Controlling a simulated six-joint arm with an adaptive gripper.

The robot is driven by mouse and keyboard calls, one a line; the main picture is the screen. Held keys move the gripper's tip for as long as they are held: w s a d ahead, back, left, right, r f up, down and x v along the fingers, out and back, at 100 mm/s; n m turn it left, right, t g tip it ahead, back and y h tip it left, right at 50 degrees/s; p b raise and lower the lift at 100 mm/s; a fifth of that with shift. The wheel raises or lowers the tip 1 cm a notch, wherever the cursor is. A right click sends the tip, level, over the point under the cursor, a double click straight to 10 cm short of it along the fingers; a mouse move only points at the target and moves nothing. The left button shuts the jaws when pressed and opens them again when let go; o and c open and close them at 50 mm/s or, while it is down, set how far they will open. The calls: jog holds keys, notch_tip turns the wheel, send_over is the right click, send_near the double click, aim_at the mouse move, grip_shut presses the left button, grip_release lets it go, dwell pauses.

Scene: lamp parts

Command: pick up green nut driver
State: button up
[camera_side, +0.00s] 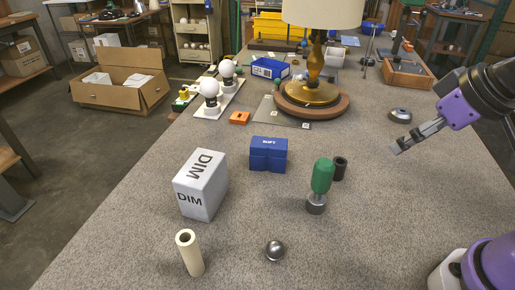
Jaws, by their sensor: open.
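The green nut driver (322,176) stands upright on the grey table, right of the middle. Its green handle is on top and a grey metal lower part (316,204) rests on the table. My gripper (396,149) is at the right, in the air, apart from the nut driver and to its upper right in the picture. Its grey fingers point left and down, and nothing shows between them. They are seen nearly edge-on.
A black cylinder (340,168) stands close behind the nut driver. A blue box (268,155), white DIM box (201,186), cream tube (190,253) and metal ball (275,250) stand to the left. The lamp (313,104) is at the back.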

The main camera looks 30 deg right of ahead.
jog(key=n+g+y, duration=0.1)
jog(key=n+y, duration=0.3)
jog(key=n, duration=0.5)
send_near(331, 163)
jog(key=f, duration=0.2)
jog(key=w+a+f, duration=0.2)
jog(key=shift+f, duration=0.35)
jog(key=shift+x, duration=3.15)
jog(key=shift+d, duration=0.1)
grip_shut()
